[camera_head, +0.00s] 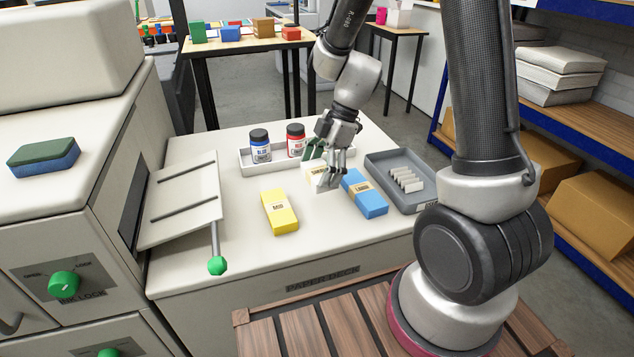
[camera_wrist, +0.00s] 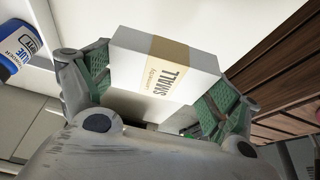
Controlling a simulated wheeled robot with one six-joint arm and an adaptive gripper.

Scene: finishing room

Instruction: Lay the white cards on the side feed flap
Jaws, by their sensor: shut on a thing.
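The white cards, a block with a tan band lettered SMALL (camera_wrist: 160,68), are between the two green-padded fingers of my gripper (camera_wrist: 150,95) in the wrist view. In the head view the white block (camera_head: 318,175) shows partly behind my gripper (camera_head: 333,170), over the paper deck between a yellow pack and a blue pack. I cannot tell whether the block touches the deck. The side feed flap (camera_head: 180,205) is at the left, a sloping pale panel with two dark rails, joined to the machine's side. It is bare and lies left of my gripper.
A yellow pack (camera_head: 279,211) and a blue pack (camera_head: 364,193) lie on the deck (camera_head: 235,268). Behind are a white tray (camera_head: 254,167) with blue (camera_head: 260,148) and red (camera_head: 296,141) ink bottles. A grey tray (camera_head: 385,168) is right. A green-knobbed lever (camera_head: 217,264) stands by the flap.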

